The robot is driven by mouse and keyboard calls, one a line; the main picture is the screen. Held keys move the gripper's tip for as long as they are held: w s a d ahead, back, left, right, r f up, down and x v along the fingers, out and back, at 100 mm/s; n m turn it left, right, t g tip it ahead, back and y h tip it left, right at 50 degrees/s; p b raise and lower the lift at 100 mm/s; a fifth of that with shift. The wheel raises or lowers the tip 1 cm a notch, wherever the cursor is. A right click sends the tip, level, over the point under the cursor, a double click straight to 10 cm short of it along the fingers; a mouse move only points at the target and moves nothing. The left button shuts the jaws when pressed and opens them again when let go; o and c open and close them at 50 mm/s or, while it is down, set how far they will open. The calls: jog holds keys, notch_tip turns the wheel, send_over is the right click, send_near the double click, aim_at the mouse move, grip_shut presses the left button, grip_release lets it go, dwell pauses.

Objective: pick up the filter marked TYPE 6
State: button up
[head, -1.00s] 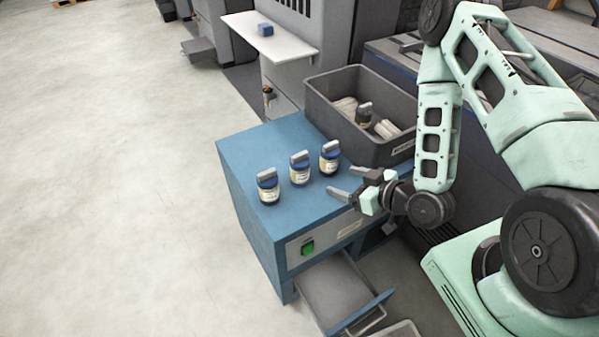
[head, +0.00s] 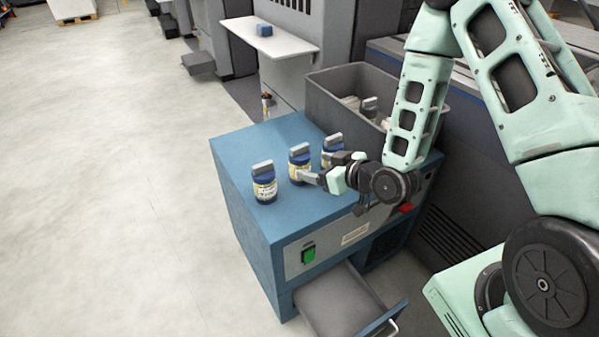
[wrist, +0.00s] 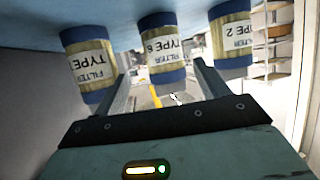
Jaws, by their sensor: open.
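The filter marked TYPE 6 (wrist: 162,47) is the middle of three blue jars with cream labels in the wrist view, where the labels appear upside down. It matches the middle filter (head: 299,163) standing upright on the blue cabinet in the head view. My gripper (wrist: 162,78) is open and empty, one finger on each side of the TYPE 6 filter's line; contact cannot be told. The filter marked TYPE 2 (wrist: 231,36) is at the wrist view's right. The left filter (wrist: 88,66) has its number unreadable.
The blue cabinet (head: 238,160) has a green switch and an open drawer (head: 350,300) below. Its other filters stand close by: one to the left (head: 264,184), one to the right (head: 332,144). A grey crate (head: 325,105) with items stands behind. The cabinet's left top is clear.

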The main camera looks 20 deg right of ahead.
aim_at(299, 162)
jog(key=shift+a+x, duration=0.15)
jog(key=shift+x, duration=1.55)
jog(key=shift+a+x, duration=0.2)
jog(key=shift+x, duration=1.45)
jog(key=shift+s+r, duration=0.1)
jog(key=shift+r, duration=0.1)
jog(key=c, duration=1.1)
